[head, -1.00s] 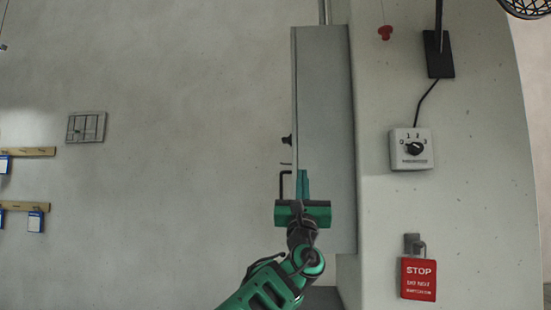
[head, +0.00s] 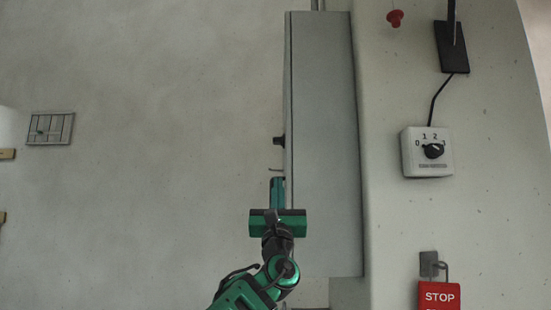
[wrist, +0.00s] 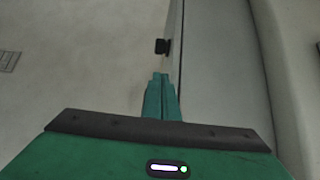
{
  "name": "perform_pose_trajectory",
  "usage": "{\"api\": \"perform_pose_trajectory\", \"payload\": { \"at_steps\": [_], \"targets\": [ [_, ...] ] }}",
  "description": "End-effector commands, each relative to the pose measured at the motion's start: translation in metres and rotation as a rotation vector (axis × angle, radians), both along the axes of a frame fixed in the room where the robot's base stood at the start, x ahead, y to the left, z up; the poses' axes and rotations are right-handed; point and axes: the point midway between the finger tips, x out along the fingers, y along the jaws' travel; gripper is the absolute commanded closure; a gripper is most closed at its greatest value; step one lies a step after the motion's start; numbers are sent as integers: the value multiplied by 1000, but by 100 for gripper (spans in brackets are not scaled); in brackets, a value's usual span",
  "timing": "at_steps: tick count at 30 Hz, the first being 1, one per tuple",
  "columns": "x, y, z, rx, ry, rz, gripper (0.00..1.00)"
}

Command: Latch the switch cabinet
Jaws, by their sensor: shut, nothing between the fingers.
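The grey switch cabinet (head: 327,150) stands against the wall in the head view, seen from its side. Its door is a thin strip along the left edge and lies close to the body; I cannot tell whether it is fully closed. A black knob (head: 279,141) sticks out left from the door. It also shows in the wrist view (wrist: 162,46), ahead of the fingers. A small thin hook-like part (head: 277,169) is below the knob. My gripper (head: 277,181) is shut and empty, pointing up beside the door's front, below the knob. Contact with the door is unclear.
Right of the cabinet are a rotary switch box (head: 427,152), a red knob (head: 395,18), a black bracket (head: 452,45) and a red STOP tag (head: 439,296) on a padlock. A small panel (head: 50,128) is at far left. The space left of the door is clear.

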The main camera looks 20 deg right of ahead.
Motion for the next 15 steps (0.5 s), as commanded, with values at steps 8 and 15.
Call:
{"api": "perform_pose_trajectory", "payload": {
  "at_steps": [8,15],
  "targets": [
    [17,-7,20,3,-3,0,100],
    [48,-17,52,3,-3,-1,100]
  ]
}}
